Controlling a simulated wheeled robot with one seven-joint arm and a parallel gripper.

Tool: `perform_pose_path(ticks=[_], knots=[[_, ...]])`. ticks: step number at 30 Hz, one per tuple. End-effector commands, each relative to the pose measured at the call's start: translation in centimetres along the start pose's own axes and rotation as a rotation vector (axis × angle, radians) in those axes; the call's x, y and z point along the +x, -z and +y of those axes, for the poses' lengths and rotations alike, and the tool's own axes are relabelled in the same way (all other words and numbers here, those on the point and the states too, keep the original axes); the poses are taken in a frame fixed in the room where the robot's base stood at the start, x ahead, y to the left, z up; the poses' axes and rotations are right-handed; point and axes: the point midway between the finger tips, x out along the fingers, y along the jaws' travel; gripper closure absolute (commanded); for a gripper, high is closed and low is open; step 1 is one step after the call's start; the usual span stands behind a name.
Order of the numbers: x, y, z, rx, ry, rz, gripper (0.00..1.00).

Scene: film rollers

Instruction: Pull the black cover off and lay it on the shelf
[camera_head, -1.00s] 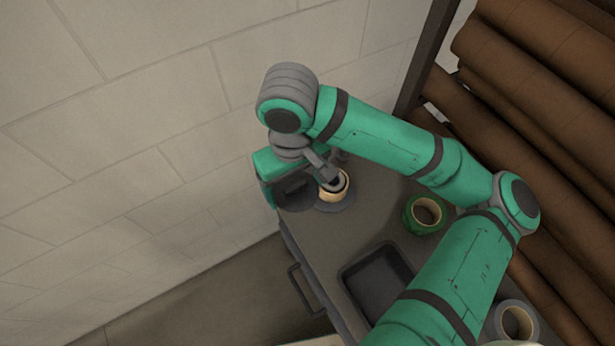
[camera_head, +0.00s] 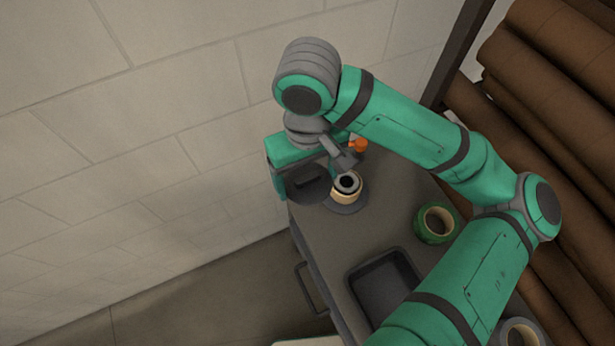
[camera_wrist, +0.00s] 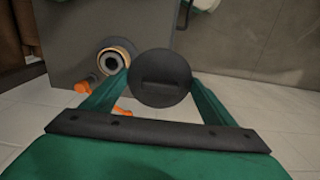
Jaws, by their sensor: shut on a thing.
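The black cover (camera_wrist: 160,78) is a round dark disc with a raised bar handle. My gripper (camera_wrist: 160,86) is shut on it, with a green finger at each side, and the cover also shows in the head view (camera_head: 309,184). It is at the left edge of the grey top, beside a tan ring (camera_head: 346,195) with a dark core. That ring's open end shows in the wrist view (camera_wrist: 115,60), apart from the cover. I cannot tell which surface is the shelf.
The grey top (camera_head: 375,225) carries a green tape roll (camera_head: 435,224) and a dark recessed tray (camera_head: 382,285). An orange knob (camera_head: 358,145) is behind the ring. A wall (camera_head: 130,140) stands close on the left. Large brown rolls (camera_head: 550,100) fill the right.

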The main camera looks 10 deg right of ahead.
Motion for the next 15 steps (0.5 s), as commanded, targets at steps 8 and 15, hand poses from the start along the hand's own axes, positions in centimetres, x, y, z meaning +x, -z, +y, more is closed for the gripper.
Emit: perform_pose_path(ticks=[8, 15], knots=[[-1.0, 0.0, 0.0, 0.001, -0.001, 0.001, 0.45], [-1.6, 0.0, 0.0, 0.000, -0.001, 0.001, 0.45]])
